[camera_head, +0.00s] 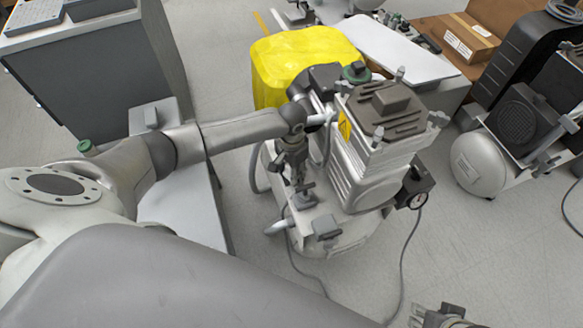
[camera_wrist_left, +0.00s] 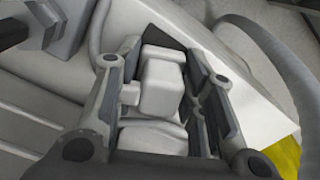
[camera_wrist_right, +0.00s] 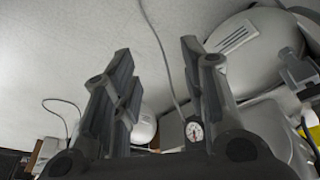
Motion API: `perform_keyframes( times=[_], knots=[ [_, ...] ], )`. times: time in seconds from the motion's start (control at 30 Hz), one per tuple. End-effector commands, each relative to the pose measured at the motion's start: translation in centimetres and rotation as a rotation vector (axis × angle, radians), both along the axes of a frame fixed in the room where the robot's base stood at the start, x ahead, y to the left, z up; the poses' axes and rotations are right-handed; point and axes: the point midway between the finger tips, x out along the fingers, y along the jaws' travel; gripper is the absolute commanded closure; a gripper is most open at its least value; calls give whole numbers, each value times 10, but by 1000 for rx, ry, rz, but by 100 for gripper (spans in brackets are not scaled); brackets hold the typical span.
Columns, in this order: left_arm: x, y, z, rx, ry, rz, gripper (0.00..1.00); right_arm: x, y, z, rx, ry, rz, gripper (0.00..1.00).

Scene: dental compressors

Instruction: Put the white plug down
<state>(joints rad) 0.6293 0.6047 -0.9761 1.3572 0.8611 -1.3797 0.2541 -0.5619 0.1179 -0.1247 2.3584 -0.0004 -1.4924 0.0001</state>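The white plug (camera_wrist_left: 162,82), a pale block with a short stub on its left side, lies between the fingers of my left gripper (camera_wrist_left: 160,72) in the left wrist view. The fingers flank it closely, but I cannot tell whether both press on it. In the head view my left gripper (camera_head: 293,165) points down beside the compressor (camera_head: 370,165); the plug cannot be made out there. My right gripper (camera_wrist_right: 155,75) is open and empty in the right wrist view. Part of it (camera_head: 442,316) shows at the bottom edge of the head view.
A yellow-covered object (camera_head: 290,60) stands behind the compressor. A second compressor (camera_head: 480,160) is at the right. A dark gauge (camera_head: 415,200) juts from the near compressor's right side, and a thin cable (camera_head: 405,270) runs over the floor. Grey floor (camera_head: 510,270) is clear at the lower right.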

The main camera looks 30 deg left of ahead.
Motion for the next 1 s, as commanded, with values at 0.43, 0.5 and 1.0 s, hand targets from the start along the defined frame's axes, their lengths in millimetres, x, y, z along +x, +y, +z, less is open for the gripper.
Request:
perform_keyframes(
  times=[0.43,0.5,1.0],
  knots=[
    [1,0,1,0,-1,0,43,0,0,0,0,-1,0,60],
    [1,0,5,-1,-2,-1,43,0,0,0,1,-1,0,60],
    [1,0,72,-2,-3,0,43,7,3,-57,0,33,5,60]
  ],
)
